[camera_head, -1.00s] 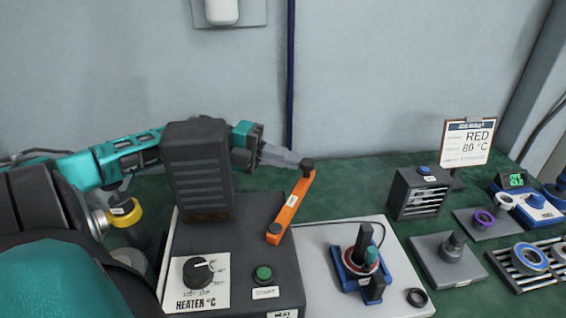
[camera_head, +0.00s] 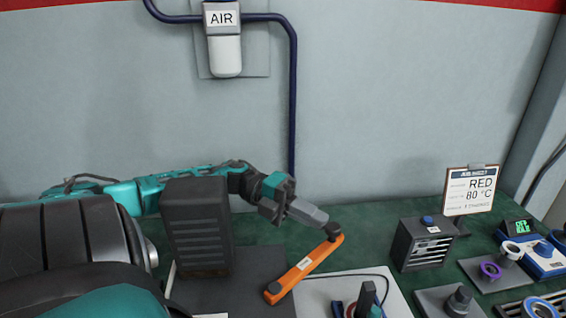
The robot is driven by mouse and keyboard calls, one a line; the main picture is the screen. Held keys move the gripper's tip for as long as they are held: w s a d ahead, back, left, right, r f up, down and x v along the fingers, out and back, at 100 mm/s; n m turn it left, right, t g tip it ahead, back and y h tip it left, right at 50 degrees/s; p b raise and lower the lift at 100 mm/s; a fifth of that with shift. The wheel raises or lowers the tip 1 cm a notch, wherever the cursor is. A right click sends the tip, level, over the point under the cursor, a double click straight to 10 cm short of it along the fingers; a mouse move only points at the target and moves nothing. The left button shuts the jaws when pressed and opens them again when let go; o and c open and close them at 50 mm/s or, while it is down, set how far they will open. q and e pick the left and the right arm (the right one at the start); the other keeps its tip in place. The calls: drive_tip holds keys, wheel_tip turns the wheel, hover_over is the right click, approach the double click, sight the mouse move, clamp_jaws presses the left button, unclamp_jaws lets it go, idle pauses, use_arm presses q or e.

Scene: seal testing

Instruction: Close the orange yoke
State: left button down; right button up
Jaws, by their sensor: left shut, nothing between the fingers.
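The orange yoke (camera_head: 304,269) is a flat orange bar with a pale label. It lies slanted, its near end over the dark heater base (camera_head: 225,297) and its far end up and to the right, where a dark knob (camera_head: 333,231) stands. My left gripper (camera_head: 322,219) reaches in from the left behind the dark ribbed block (camera_head: 196,226). It is shut, with its grey fingertips at the dark knob; I cannot tell whether they touch it. My right gripper is not in view.
A white plate (camera_head: 397,301) with a blue fixture lies right of the yoke, partly cut off. An AIR unit (camera_head: 224,45) hangs on the wall.

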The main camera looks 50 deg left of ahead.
use_arm(q)
drive_tip(key=shift+w+d, duration=0.1)
drive_tip(key=shift+d, duration=0.2)
drive_tip(key=shift+a, duration=0.15)
drive_tip(key=v, duration=1.2)
drive_tip(key=d+r+m+g+y+b, duration=0.4)
drive_tip(key=d+r+m+y+b, duration=0.3)
drive_tip(key=r+m+y+b, duration=0.7)
drive_tip(key=w+d+f+h, duration=0.1)
drive_tip(key=d+f, duration=0.1)
drive_tip(key=f, duration=0.4)
drive_tip(key=w+d+f+m+p, duration=0.1)
drive_tip(key=w+d+f, duration=0.1)
drive_tip(key=f, duration=0.5)
drive_tip(key=shift+d+m+h, duration=0.3)
drive_tip(key=shift+d+h, duration=0.1)
drive_tip(key=shift+d, duration=0.45)
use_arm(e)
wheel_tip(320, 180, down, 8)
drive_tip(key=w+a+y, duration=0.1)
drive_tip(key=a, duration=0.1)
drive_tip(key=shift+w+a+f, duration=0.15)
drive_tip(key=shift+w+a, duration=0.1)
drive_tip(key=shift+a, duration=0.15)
use_arm(q)
drive_tip(key=shift+w+p, duration=0.1)
drive_tip(key=shift+p, duration=0.2)
